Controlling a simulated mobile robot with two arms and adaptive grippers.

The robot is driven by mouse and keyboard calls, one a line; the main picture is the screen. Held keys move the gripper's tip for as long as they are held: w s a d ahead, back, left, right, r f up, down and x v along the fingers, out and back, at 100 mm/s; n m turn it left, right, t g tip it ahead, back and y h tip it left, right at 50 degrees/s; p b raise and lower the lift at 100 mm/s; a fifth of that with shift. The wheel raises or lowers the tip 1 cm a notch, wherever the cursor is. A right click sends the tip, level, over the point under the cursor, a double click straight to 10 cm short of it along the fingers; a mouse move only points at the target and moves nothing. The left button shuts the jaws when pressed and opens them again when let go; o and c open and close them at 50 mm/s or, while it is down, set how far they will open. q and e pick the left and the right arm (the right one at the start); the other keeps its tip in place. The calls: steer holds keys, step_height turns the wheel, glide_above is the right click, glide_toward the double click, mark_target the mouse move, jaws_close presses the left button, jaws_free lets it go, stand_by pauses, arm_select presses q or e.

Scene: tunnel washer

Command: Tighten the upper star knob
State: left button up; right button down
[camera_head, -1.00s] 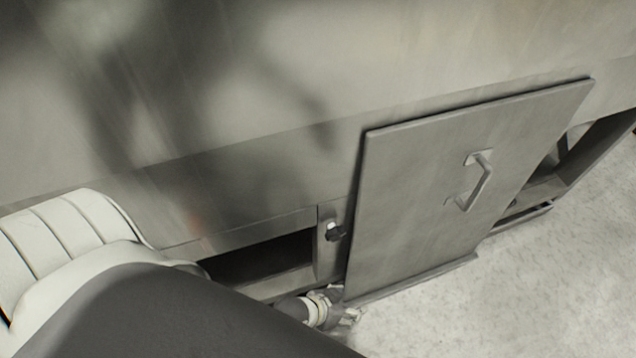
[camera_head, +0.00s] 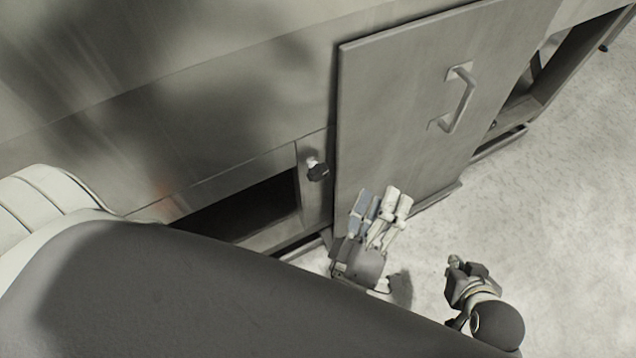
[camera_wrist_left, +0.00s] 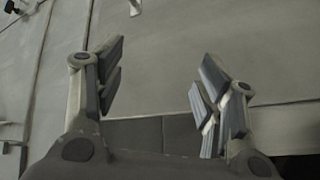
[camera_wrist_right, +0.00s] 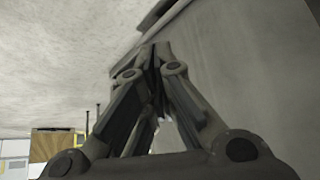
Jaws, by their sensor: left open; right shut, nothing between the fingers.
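A dark star knob (camera_head: 317,170) sits on the narrow metal post just left of the door panel, facing outward. I cannot tell from the head view whether it is the upper one. My left gripper (camera_head: 381,196) is open and empty, in front of the panel's lower edge, right of and below the knob, apart from it. In the left wrist view its fingers (camera_wrist_left: 160,62) are spread before grey metal; a small dark part at that view's top edge is too unclear to name. My right gripper (camera_head: 456,264) is shut and empty, farther right over the floor; its fingers (camera_wrist_right: 156,50) meet in the right wrist view.
A dark opening (camera_head: 245,200) lies left of the post. The pale floor (camera_head: 560,180) is clear at the right. My large dark arm link covers the lower left.

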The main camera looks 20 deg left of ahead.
arm_select(q)
steer(key=s+a+n+g+y+b, duration=0.1)
steer(key=s+a+n+y, duration=0.2)
steer(key=a+n+y, duration=0.15)
steer(key=n+g+y+b, duration=0.1)
steer(key=n+g+y, duration=0.3)
steer(key=n, duration=0.2)
glide_toward(318, 177)
steer(key=b+x, duration=0.1)
steer(key=x, duration=0.6)
steer(key=shift+w+b, duration=0.15)
steer(key=shift+b, duration=0.15)
steer(key=shift+w+a+m, duration=0.25)
steer(key=shift+w+a, duration=0.15)
steer(key=shift+w, duration=0.2)
arm_select(e)
steer(key=w+a+r+t+y, duration=0.1)
steer(key=w+r+t, duration=0.5)
steer(key=r, duration=0.6)
steer(key=shift+a+y, duration=0.4)
steer(key=shift+a, duration=0.4)
arm_select(q)
steer(key=shift+c, duration=0.2)
arm_select(e)
steer(key=shift+r, duration=0.1)
arm_select(q)
steer(key=c, duration=1)
